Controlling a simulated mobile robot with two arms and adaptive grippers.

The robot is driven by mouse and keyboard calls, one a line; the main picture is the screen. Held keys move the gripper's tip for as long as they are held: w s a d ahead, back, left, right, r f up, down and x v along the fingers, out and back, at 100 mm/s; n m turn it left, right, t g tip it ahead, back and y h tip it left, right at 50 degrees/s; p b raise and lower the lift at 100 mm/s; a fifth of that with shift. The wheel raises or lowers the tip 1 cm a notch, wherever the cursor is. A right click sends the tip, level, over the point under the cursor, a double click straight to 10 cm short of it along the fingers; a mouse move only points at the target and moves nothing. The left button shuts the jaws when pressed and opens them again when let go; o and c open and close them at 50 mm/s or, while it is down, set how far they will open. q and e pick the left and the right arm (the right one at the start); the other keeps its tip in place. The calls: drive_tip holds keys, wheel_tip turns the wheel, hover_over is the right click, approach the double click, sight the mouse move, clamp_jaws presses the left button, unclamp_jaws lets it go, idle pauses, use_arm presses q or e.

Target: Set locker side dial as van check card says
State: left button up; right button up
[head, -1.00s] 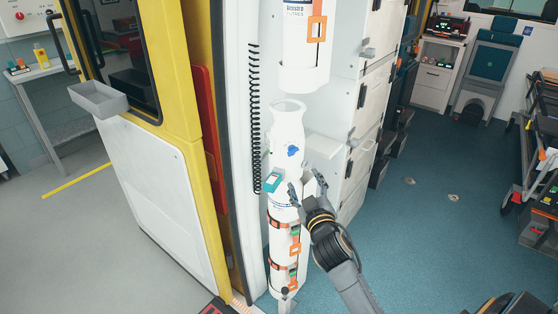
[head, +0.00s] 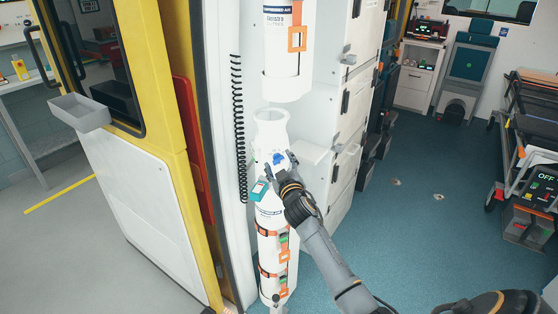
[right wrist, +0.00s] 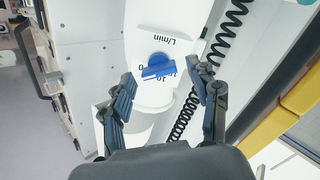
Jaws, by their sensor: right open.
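The dial is a blue knob (head: 279,158) on the upper part of a white cylinder (head: 269,129) beside the lockers. In the right wrist view the dial (right wrist: 158,67) has a straight grip bar, with "L/min" and numbers printed around it, some covered by the knob. My right gripper (head: 281,173) is open just in front of the dial. In the right wrist view its two fingers (right wrist: 162,76) stand on either side of the dial, apart from it. Contact is not visible. I cannot make out a check card. My left gripper does not show.
A second white cylinder (head: 287,55) hangs above. A coiled black hose (head: 239,130) runs to the left of the dial's cylinder. White lockers (head: 352,110) stand to its right. A small teal device (head: 260,190) sits on the cylinder below the dial.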

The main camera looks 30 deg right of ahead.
drive_tip(key=shift+w, duration=0.15)
drive_tip(key=c, duration=1.2)
drive_tip(key=shift+o, duration=0.2)
